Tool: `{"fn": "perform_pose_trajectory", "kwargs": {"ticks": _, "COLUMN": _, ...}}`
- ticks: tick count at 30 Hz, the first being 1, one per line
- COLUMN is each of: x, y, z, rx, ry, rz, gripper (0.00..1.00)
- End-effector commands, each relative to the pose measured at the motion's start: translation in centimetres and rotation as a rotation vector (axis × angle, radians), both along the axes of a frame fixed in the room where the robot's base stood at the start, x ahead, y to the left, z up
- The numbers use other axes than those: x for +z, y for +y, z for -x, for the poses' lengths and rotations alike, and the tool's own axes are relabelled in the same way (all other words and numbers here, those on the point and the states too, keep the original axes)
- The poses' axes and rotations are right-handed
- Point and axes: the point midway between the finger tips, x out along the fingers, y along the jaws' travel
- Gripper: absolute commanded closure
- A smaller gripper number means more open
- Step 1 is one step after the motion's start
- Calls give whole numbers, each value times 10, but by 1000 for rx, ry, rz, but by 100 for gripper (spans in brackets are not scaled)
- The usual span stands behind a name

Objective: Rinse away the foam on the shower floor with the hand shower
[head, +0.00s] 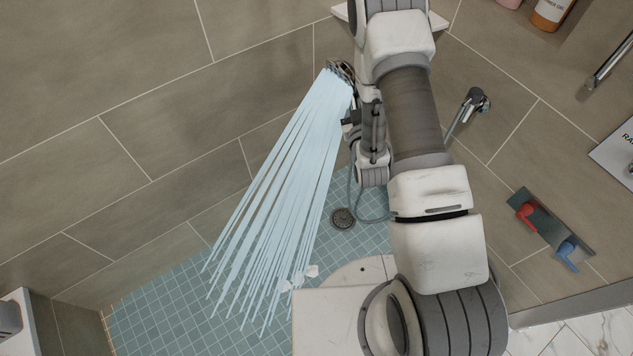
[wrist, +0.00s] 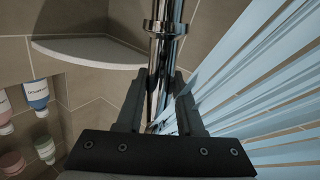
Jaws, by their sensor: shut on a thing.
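My gripper (wrist: 160,88) is shut on the chrome handle of the hand shower (wrist: 163,42) in the wrist view. In the head view the shower head (head: 341,71) sticks out to the left of my arm. Pale blue water jets (head: 290,180) fan from it down and left onto the blue tiled shower floor (head: 170,310). White foam (head: 299,277) lies on the floor near the lower right edge of the jets, just above my base. Some foam may be hidden behind the jets or my body.
A round drain (head: 343,218) and the grey hose (head: 368,214) are beside my arm. A wall bracket (head: 478,99) and a panel with red and blue levers (head: 548,222) are on the right wall. A white corner shelf (wrist: 85,50) and bottles (wrist: 37,97) show in the wrist view.

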Motion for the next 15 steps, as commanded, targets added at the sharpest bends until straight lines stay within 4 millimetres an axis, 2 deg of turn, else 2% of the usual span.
{"fn": "perform_pose_trajectory", "kwargs": {"ticks": 1, "x": -33, "y": 4, "z": -5, "rx": 15, "ry": 0, "rz": 39, "gripper": 100}}
{"fn": "perform_pose_trajectory", "kwargs": {"ticks": 15, "x": -228, "y": 42, "z": -32, "rx": 170, "ry": -25, "rz": 440, "gripper": 100}}
